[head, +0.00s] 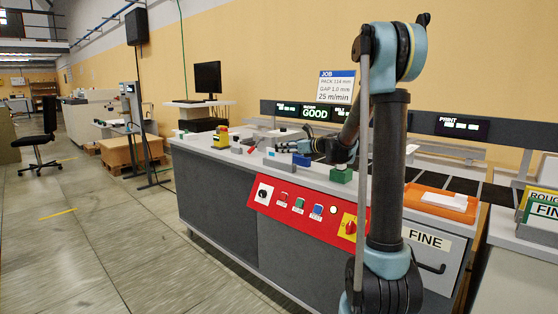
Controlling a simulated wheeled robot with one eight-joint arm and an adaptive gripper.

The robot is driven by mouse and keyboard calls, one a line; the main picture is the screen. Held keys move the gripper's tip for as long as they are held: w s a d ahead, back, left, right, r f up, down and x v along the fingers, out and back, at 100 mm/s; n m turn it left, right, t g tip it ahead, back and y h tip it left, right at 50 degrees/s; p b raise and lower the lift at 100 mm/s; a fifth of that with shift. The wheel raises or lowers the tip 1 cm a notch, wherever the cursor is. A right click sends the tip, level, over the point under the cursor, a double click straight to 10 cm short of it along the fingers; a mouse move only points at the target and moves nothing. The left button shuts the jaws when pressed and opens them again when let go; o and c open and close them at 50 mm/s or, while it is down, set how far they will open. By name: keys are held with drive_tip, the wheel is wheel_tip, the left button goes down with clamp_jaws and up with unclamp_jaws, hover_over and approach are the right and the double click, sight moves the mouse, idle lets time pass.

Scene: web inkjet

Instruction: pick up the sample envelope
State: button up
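A flat white piece (444,200) lies on an orange tray (460,213) on the machine top at the right, beyond my upright arm. It may be the sample envelope, but at this size I cannot tell. My gripper (281,147) is small and far off, low over the machine top in the middle of the head view, left of my forearm. It is well to the left of the white piece. Its fingers are too small to show whether they are open or shut, and I see nothing clearly held.
A blue block (301,159) and a green block (341,174) stand close to my gripper. A yellow and black device (221,138) stands farther left. A red control panel (308,209) fronts the machine. Signs (541,212) stand at the far right.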

sight(279, 156)
drive_tip(key=shift+x, duration=2.8)
clamp_jaws()
